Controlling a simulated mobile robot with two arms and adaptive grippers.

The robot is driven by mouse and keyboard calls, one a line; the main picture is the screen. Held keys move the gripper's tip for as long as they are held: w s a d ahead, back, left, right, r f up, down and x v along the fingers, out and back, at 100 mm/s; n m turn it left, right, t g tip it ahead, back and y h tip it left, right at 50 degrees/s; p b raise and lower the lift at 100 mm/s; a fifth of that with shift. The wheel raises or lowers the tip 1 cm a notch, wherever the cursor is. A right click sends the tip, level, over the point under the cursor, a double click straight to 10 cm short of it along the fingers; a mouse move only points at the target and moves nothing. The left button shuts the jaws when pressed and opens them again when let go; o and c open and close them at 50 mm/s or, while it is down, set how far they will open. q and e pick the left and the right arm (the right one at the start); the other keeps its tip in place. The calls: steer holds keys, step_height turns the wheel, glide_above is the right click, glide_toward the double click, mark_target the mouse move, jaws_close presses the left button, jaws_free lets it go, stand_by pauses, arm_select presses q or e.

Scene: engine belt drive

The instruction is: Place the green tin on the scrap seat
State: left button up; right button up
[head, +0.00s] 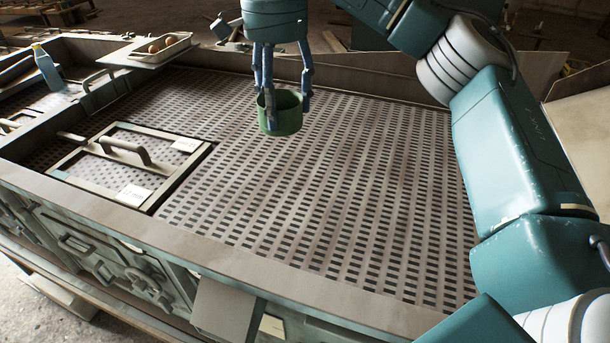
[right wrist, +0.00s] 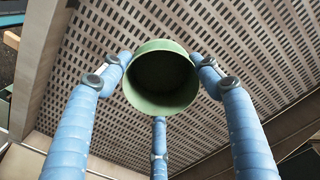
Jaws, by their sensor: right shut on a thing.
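My right gripper (head: 282,95) hangs down over the back middle of the perforated deck. Its blue fingers are shut on the green tin (head: 284,118), which is upright with its open mouth up. The tin appears to be held above the deck. In the right wrist view the tin (right wrist: 161,84) sits between the fingertips (right wrist: 160,80), and its dark inside looks empty. I cannot tell for sure which part is the scrap seat. A framed panel (head: 85,175) with a handle and white labels lies at the left; the labels are too small to read. My left gripper is not in view.
The perforated deck (head: 330,190) is broad and clear, with a raised rim (head: 200,248) around it. A blue bottle (head: 46,68) stands at the far left.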

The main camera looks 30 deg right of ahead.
steer(key=f, duration=0.3)
steer(key=s+a+f, duration=0.1)
steer(key=shift+f, duration=0.35)
steer(key=f, duration=0.6)
steer(key=f+p, duration=0.1)
steer(key=f, duration=0.3)
steer(key=shift+w+d, duration=0.15)
steer(key=shift+d, duration=0.1)
step_height(320, 180, down, 3)
steer(key=shift+f+p, duration=0.1)
steer(key=shift+p, duration=0.5)
steer(key=shift+w+f, duration=0.1)
steer(key=shift+f, duration=0.15)
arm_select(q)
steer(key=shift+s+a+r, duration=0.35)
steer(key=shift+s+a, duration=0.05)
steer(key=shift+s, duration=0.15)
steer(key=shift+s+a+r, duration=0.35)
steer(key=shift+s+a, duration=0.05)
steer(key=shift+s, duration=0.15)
arm_select(e)
steer(key=o, duration=1.2)
